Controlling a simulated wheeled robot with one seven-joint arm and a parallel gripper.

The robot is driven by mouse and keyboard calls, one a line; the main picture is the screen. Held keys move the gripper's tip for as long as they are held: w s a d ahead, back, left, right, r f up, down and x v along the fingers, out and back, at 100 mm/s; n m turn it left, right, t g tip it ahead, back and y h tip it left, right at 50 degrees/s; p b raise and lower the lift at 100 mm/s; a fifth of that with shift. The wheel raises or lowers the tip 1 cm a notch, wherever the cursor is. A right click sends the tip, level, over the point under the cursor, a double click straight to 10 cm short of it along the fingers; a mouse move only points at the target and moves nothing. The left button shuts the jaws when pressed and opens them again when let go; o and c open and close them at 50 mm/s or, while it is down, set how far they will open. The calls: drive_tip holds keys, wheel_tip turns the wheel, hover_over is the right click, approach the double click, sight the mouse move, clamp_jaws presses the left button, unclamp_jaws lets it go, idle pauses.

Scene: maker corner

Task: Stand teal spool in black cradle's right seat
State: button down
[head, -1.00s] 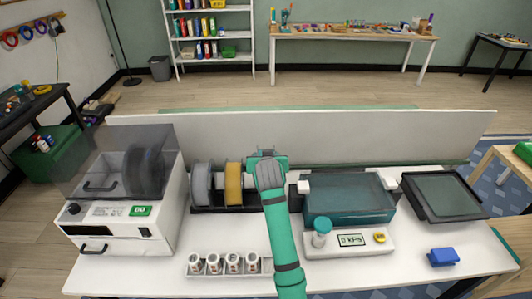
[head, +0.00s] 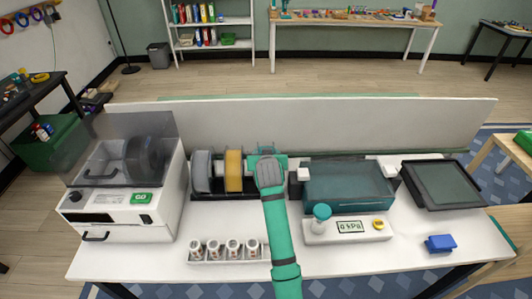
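The black cradle (head: 212,196) stands near the back of the white table. It holds a grey spool (head: 201,171) at its left and a yellow spool (head: 233,170) beside it, both upright. My arm and my gripper (head: 266,155) cover the cradle's right end, so the right seat is hidden. My gripper points away from me, and its fingertips are hidden by the wrist. Teal shows around it, but I cannot tell a teal spool apart from my own teal parts.
A white machine with a clear lid (head: 122,198) stands at the left. A rack of white cartridges (head: 226,254) lies in front of the cradle. A teal vacuum unit (head: 348,187), a dark tray (head: 441,185) and a blue block (head: 440,243) are at the right. A low panel (head: 330,123) runs behind.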

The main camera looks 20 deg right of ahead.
drive_tip(key=shift+f, duration=0.25)
idle(0.7)
drive_tip(key=c, duration=0.9)
unclamp_jaws()
drive_tip(key=shift+o, duration=1)
drive_tip(key=shift+f, duration=0.2)
drive_tip(key=v, duration=1.1)
drive_tip(key=shift+w+r, duration=0.1)
drive_tip(key=shift+r, duration=0.05)
drive_tip(key=shift+d, duration=0.1)
